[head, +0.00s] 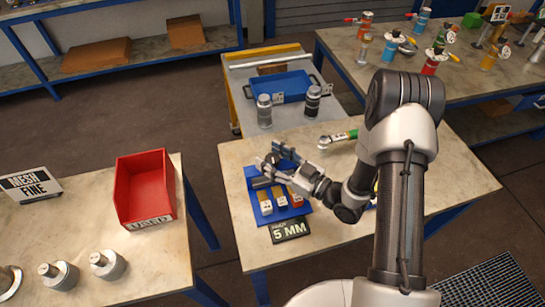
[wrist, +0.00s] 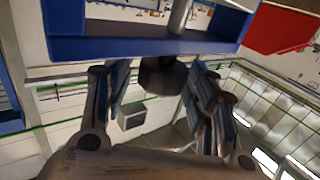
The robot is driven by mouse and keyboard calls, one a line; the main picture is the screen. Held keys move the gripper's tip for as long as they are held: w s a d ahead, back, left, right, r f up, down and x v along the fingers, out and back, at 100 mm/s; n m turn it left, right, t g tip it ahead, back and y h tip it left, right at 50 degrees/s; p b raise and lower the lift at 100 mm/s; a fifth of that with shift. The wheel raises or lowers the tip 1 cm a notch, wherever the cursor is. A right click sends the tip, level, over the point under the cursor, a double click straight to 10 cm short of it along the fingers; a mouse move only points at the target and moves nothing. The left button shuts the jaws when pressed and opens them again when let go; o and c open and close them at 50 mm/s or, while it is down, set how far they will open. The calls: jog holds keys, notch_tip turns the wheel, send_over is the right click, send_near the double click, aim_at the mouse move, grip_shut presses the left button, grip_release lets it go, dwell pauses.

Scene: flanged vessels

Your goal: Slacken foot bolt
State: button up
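My gripper (head: 277,165) reaches left over the back of a blue tray (head: 252,208) on the middle table. In the wrist view its two fingers (wrist: 160,80) stand apart on either side of a dark round piece (wrist: 163,75). I see no clear grip on that piece. A grey shaft (wrist: 180,15) shows beyond it, in front of the blue tray wall (wrist: 100,48). The tray holds small blocks with white labels (head: 266,207) and a red one, partly hidden by my gripper. I cannot make out a foot bolt in either view.
A "5 MM" sign (head: 290,230) stands before the tray. Two canisters (head: 264,110) stand on the cart behind. A red bin (head: 146,188) is on the left table; several coloured vessels (head: 391,46) are on the back table.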

jog(key=c, duration=0.9)
jog(key=shift+n+g+y+b, duration=0.5)
jog(key=shift+n+g, duration=0.1)
jog(key=shift+g, duration=0.2)
jog(key=shift+n+g, duration=0.3)
jog(key=shift+g, duration=0.1)
jog(key=o, duration=1)
jog(key=shift+o, duration=0.2)
jog(key=v, duration=1.2)
jog(key=shift+f, duration=0.25)
jog(key=shift+d, duration=0.1)
